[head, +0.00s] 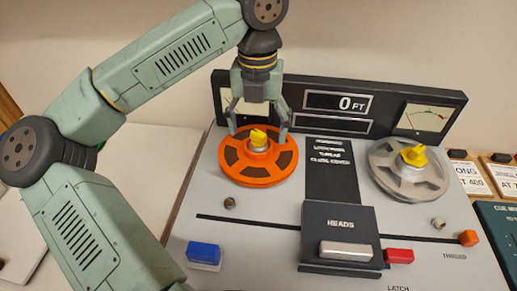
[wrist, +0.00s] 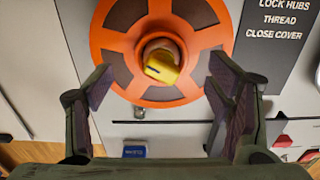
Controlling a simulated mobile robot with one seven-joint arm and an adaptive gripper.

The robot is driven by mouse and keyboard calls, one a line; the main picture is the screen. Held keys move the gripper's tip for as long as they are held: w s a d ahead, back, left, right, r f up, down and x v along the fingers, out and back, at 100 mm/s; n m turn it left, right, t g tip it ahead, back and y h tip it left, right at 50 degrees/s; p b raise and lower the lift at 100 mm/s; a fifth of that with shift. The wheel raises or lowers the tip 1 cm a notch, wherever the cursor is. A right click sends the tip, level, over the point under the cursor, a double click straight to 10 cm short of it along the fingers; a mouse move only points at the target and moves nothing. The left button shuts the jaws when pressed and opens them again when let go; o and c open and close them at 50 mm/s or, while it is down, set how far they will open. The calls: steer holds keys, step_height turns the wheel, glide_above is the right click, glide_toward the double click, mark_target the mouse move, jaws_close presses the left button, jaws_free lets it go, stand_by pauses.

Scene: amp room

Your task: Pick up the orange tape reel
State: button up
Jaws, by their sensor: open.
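The orange tape reel (head: 277,166) sits flat on the left hub of the tape machine, with a yellow hub knob (head: 258,138) at its centre. In the wrist view the orange reel (wrist: 112,45) fills the upper middle, with the yellow knob (wrist: 161,66) in its centre. My gripper (head: 260,128) is above the reel, pointing down, its fingers spread to either side of the knob. In the wrist view my gripper (wrist: 160,90) is open and empty, its fingers apart over the lower part of the reel. I cannot tell whether they touch it.
A grey reel (head: 380,178) with a yellow knob sits on the right hub. A dark meter panel (head: 290,92) stands behind the reels. The raised heads cover (head: 340,218), a blue button (head: 203,253) and a red button (head: 400,256) are nearer the front.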

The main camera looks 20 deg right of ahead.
mark_target(273, 166)
steer(key=shift+d+f+p, duration=0.1)
steer(key=shift+f+p, duration=0.25)
steer(key=shift+f, duration=1.55)
steer(key=shift+c, duration=0.5)
steer(key=c, duration=1.4)
steer(key=shift+r, duration=0.1)
steer(key=shift+c, duration=0.2)
